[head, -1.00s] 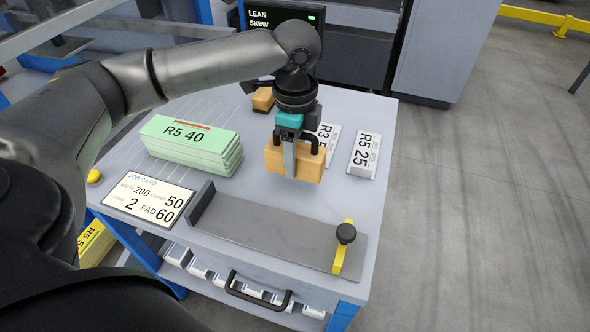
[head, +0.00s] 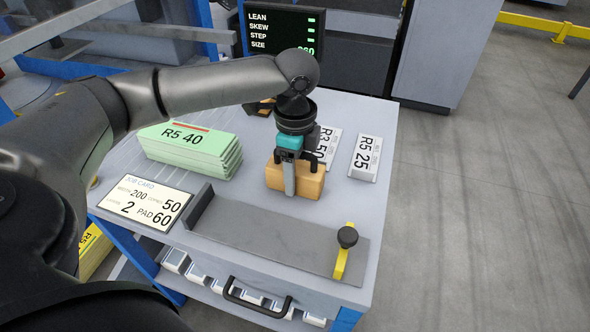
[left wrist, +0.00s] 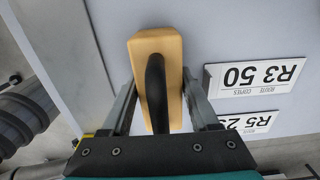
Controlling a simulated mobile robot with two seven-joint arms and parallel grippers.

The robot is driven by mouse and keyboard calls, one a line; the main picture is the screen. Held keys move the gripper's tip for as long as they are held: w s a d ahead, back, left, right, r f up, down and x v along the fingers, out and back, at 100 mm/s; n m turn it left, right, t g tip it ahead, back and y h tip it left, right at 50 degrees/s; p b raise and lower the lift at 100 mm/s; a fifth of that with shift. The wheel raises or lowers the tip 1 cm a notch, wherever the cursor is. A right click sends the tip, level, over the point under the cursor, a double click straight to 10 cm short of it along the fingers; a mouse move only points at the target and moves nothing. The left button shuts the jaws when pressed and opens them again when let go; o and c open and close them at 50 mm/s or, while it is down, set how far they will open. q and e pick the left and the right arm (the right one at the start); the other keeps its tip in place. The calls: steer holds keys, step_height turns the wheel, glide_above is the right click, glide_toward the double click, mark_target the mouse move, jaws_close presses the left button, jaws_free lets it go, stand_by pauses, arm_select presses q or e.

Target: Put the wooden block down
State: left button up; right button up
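The wooden block (head: 309,182) is a tan block with a black handle on top. It sits low on the grey tabletop (head: 345,207), apparently resting on it, right of the green paper stack and behind the dark metal strip. My left gripper (head: 289,190) points down over it, one finger lying against its front face. In the left wrist view the block (left wrist: 167,50) and its handle lie between the two fingers of the gripper (left wrist: 158,78), whose tips appear to touch its sides. The block's underside is hidden. My right gripper does not show.
The green stack (head: 190,148) marked R5 40 and a job card (head: 147,202) lie left. R3 50 (head: 326,142) and R5 25 (head: 365,157) labelled pieces lie right. A dark strip (head: 265,235) with a yellow clamp (head: 341,264) runs along the front. A screen (head: 285,35) stands behind.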

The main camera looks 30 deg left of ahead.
arm_select(q)
steer(key=o, duration=0.3)
steer(key=shift+o, duration=0.2)
steer(key=shift+r, duration=0.15)
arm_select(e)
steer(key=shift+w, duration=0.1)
arm_select(q)
steer(key=shift+r, duration=0.35)
step_height(320, 180, up, 4)
steer(key=shift+f+p, duration=0.1)
steer(key=shift+p, duration=1.05)
step_height(320, 180, up, 2)
steer(key=shift+r+p, duration=0.2)
steer(key=shift+p, duration=0.35)
step_height(320, 180, up, 2)
steer(key=shift+r+p, duration=0.15)
steer(key=shift+p, duration=0.45)
steer(key=shift+r+p, duration=0.6)
steer(key=shift+r, duration=0.85)
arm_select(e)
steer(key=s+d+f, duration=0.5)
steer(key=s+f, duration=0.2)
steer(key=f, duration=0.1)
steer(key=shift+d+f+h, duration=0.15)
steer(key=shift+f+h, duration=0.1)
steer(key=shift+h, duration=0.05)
